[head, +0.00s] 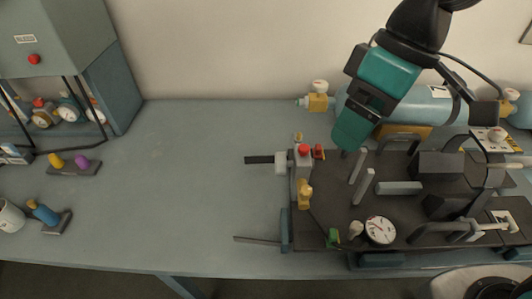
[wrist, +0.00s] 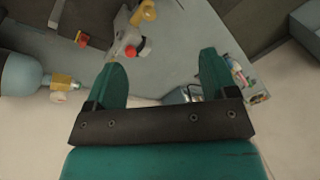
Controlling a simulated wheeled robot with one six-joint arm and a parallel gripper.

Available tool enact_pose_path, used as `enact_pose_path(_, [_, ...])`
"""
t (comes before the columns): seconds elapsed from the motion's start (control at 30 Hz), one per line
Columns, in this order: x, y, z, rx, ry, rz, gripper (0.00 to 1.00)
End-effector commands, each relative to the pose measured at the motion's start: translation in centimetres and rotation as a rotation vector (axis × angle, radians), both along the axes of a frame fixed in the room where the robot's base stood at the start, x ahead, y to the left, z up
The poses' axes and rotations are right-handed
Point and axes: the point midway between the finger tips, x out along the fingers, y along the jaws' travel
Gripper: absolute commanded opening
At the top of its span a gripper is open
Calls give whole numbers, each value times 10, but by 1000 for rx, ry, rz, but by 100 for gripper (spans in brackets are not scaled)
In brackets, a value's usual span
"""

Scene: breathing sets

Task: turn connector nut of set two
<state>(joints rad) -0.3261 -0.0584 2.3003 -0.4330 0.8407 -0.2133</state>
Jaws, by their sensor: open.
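My gripper (head: 347,140) is above the back left part of a dark set board (head: 340,228). Its teal fingers are apart with nothing between them in the wrist view (wrist: 163,62). A grey block with a red knob (head: 304,149) and a brass fitting (head: 304,196) sit along the board's left edge; the red knob also shows near the left finger in the wrist view (wrist: 145,48). A light blue cylinder (head: 425,106) with a brass valve (head: 318,102) lies behind the board. I cannot tell which part is the connector nut of set two.
A round gauge (head: 380,230) and several upright bars stand on the board. A second valve (head: 510,95) is at the far right. A grey cabinet (head: 55,40) stands at the left, with small holders (head: 73,168) before it. The bench (head: 200,190) between is clear.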

Motion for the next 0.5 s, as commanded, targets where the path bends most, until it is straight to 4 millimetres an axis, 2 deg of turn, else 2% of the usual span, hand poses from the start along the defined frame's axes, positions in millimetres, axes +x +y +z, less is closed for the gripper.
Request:
enact_pose_path(0.03, [24,11,10,-26,11,87,79])
enact_pose_path(0.07, [37,18,11,-40,15,142,79])
enact_pose_path(0.2, [88,49,5,-94,38,380,79])
enact_pose_path(0.33, [119,73,-9,-123,60,550,79])
enact_pose_path(0.5, [137,89,-24,-138,78,665,79])
